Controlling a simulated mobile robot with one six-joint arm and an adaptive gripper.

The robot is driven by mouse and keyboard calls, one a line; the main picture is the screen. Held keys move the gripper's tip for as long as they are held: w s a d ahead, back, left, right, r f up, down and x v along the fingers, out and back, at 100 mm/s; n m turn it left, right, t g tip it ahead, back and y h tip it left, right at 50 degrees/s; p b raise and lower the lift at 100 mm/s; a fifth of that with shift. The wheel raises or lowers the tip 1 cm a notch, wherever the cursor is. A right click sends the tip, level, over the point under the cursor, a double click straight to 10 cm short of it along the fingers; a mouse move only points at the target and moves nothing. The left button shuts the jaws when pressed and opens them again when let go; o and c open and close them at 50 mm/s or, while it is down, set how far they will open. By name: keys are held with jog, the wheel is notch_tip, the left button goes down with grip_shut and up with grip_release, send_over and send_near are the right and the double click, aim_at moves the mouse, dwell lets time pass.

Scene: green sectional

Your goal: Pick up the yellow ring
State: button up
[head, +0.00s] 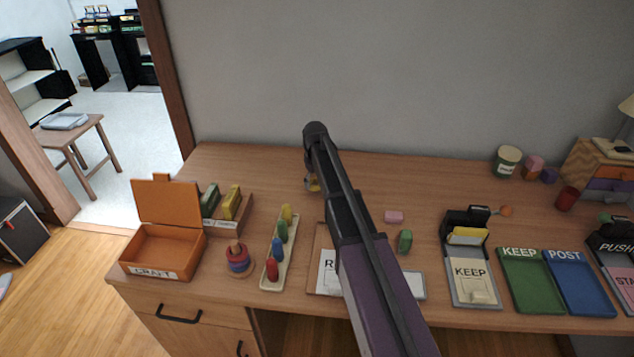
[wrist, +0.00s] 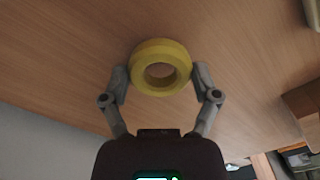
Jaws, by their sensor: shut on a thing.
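The yellow ring (wrist: 160,48) sits between the two fingers of my gripper (wrist: 160,76) in the wrist view, with its hole facing the camera. The fingers touch its left and right sides and are shut on it. In the head view, my arm hides most of my gripper; a small yellow bit of the ring (head: 313,186) shows beside the arm near the back of the table. I cannot tell whether the ring touches the tabletop.
An orange open box (head: 165,246), a ring stacker (head: 238,262) and a peg tray (head: 267,268) stand left on the table (head: 370,180). A pink block (head: 393,217) and green block (head: 405,241) lie right of my arm. Green (head: 527,285) and blue trays (head: 580,287) are farther right.

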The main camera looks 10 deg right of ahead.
notch_tip(320, 180, up, 7)
jog(key=p, duration=0.6)
jog(key=shift+r+p, duration=0.15)
jog(key=shift+p, duration=0.15)
dwell(0.7)
